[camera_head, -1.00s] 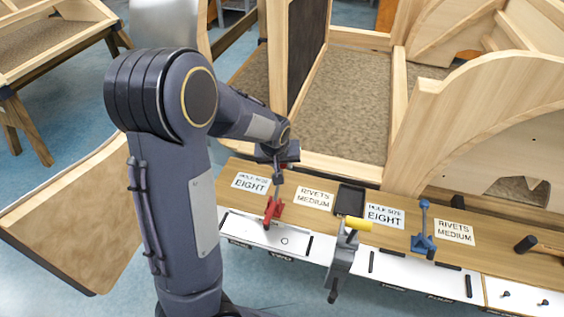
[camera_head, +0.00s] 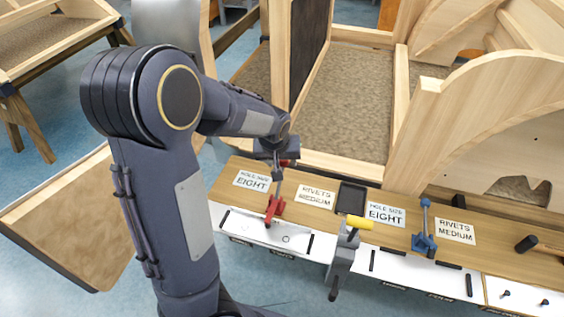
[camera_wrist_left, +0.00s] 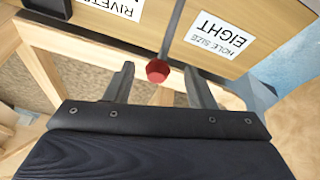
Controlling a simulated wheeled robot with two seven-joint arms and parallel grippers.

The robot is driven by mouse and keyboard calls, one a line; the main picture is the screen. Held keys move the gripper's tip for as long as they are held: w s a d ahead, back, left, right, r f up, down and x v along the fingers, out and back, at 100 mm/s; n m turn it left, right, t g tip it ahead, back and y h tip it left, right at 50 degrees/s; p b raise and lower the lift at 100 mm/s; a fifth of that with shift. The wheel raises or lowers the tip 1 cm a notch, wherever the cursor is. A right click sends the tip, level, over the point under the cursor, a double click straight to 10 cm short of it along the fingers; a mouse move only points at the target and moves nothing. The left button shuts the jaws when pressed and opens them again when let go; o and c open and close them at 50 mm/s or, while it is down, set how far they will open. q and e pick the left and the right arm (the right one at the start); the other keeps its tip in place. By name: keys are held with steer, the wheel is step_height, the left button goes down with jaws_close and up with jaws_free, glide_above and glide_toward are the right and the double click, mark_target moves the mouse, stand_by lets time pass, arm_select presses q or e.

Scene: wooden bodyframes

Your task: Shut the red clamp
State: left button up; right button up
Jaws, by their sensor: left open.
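In the left wrist view, the lever's red knob (camera_wrist_left: 157,71) shows in the gap between the two open fingers (camera_wrist_left: 158,84), with room on both sides. My right gripper is in neither view.
A blue clamp (camera_head: 424,241) stands further right. A grey clamp with a yellow handle (camera_head: 359,223) hangs on the bench's front edge. A black tray (camera_head: 351,198) and paper labels (camera_head: 315,196) lie on the bench. A wooden frame (camera_head: 340,163) rises behind.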

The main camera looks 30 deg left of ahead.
arm_select(q)
steer(key=v, duration=0.5)
steer(key=shift+s+r, duration=0.1)
stand_by(0.3)
steer(key=s+d+r+m+h, duration=0.1)
steer(key=s+d, duration=0.2)
steer(key=s, duration=0.4)
steer(key=s+d+r+m+t+h, duration=0.1)
steer(key=s+d+r+h, duration=0.1)
steer(key=s, duration=0.5)
steer(key=s+d+r+m+h, duration=0.1)
steer(key=s+d+r+m, duration=0.1)
steer(key=s+d, duration=0.3)
steer(key=s, duration=0.3)
steer(key=shift+h, duration=0.4)
